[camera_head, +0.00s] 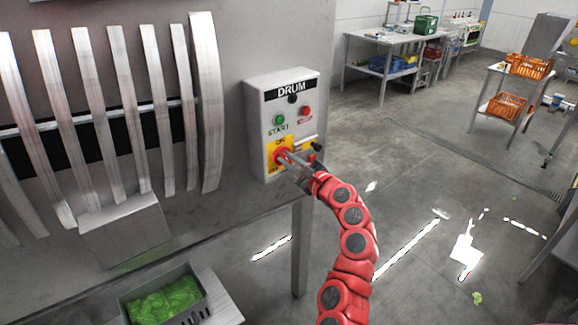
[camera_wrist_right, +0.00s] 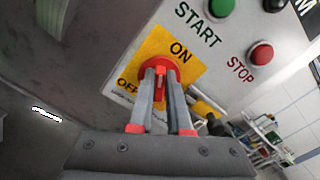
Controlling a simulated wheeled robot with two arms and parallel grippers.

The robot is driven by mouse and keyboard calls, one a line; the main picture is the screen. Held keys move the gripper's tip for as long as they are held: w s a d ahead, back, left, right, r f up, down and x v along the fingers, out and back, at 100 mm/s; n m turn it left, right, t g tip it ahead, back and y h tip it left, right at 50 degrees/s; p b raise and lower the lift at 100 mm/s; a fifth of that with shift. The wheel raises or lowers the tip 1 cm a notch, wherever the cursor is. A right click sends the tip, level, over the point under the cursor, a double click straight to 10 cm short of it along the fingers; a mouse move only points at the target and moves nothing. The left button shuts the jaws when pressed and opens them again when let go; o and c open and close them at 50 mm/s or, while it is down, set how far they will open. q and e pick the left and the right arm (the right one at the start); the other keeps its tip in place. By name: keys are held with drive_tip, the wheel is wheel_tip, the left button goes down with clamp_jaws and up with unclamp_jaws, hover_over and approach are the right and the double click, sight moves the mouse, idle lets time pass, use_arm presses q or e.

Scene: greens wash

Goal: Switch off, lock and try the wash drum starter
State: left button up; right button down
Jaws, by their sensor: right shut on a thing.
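The wash drum starter (camera_head: 258,98) is a grey box marked DRUM on the side of the machine. It has a green START button (camera_head: 280,119), a red STOP button (camera_head: 306,111) and a red rotary switch on a yellow ON/OFF plate (camera_head: 274,142). My right gripper (camera_head: 284,157) is at this switch. In the right wrist view its two fingers are shut on the red switch handle (camera_wrist_right: 159,80), which partly hides behind them. A yellow and black item (camera_wrist_right: 205,112) sits just right of the plate. My left gripper is in neither view.
The drum's curved metal slats (camera_head: 150,90) stand left of the starter. A grey crate of green leaves (camera_head: 205,306) is below at the left. Orange crates (camera_head: 508,106) are on a rack at the far right. The floor right of my arm is open.

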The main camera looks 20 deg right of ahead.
drive_tip(key=shift+s+a+f+n+b, duration=0.1)
drive_tip(key=shift+f+n+b, duration=0.05)
drive_tip(key=shift+n+b, duration=1.7)
drive_tip(key=shift+w+a+f+n+b, duration=0.1)
drive_tip(key=shift+f+n+b, duration=0.1)
drive_tip(key=shift+n+b, duration=1.6)
drive_tip(key=shift+s+f+n+b, duration=0.1)
drive_tip(key=shift+f+n+b, duration=0.05)
drive_tip(key=shift+n+b, duration=1.7)
drive_tip(key=c, duration=0.9)
unclamp_jaws()
drive_tip(key=shift+o, duration=0.2)
drive_tip(key=b+v, duration=0.2)
drive_tip(key=v, duration=1.5)
drive_tip(key=shift+s+b, duration=0.2)
drive_tip(key=shift+b, duration=0.15)
